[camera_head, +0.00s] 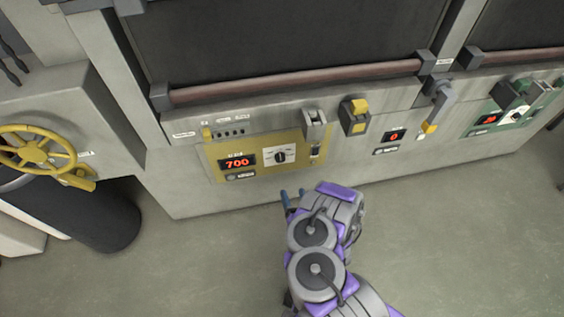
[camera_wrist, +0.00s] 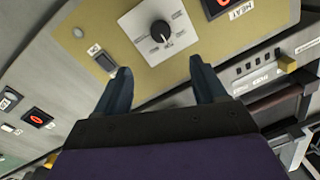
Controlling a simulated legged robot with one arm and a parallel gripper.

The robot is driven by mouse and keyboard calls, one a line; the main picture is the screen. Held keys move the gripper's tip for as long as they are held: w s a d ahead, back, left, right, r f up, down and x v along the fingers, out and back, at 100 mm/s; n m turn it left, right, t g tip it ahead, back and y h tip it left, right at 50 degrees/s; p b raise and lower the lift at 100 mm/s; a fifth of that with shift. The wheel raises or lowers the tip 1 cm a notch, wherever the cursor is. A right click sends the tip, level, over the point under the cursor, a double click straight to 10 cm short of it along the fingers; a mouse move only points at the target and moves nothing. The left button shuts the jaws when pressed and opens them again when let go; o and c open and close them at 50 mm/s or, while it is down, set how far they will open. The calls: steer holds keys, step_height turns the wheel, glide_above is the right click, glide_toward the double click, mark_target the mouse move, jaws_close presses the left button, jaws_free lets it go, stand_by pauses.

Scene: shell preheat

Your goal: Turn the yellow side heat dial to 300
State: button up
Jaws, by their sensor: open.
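The yellow panel (camera_head: 214,161) is on the front of the grey machine, left of centre in the head view. Its heat dial (camera_head: 280,156) is a black round knob on a white plate, and a red display (camera_head: 238,162) left of it reads 700. In the wrist view the dial (camera_wrist: 161,31) is above and between the fingers, with clear space around it. My gripper (camera_head: 291,194) is below the panel in the head view. In the wrist view my gripper (camera_wrist: 158,82) is open and empty, its two dark fingers apart and not touching the dial.
A lever switch (camera_head: 315,122) sits right of the dial, and a yellow-black switch (camera_head: 354,114) beyond it. A grey handle with yellow tip (camera_head: 438,105) and a green panel (camera_head: 515,116) are further right. A yellow handwheel (camera_head: 37,150) is at left. The floor in front is clear.

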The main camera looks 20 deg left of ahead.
mark_target(282, 160)
steer(key=b+x, duration=0.4)
steer(key=x, duration=1)
steer(key=shift+w+a+f, duration=0.1)
steer(key=shift+w+a, duration=0.15)
steer(key=shift+w, duration=0.1)
steer(key=shift+w+a, duration=0.2)
steer(key=shift+w, duration=0.15)
steer(key=c, duration=1.1)
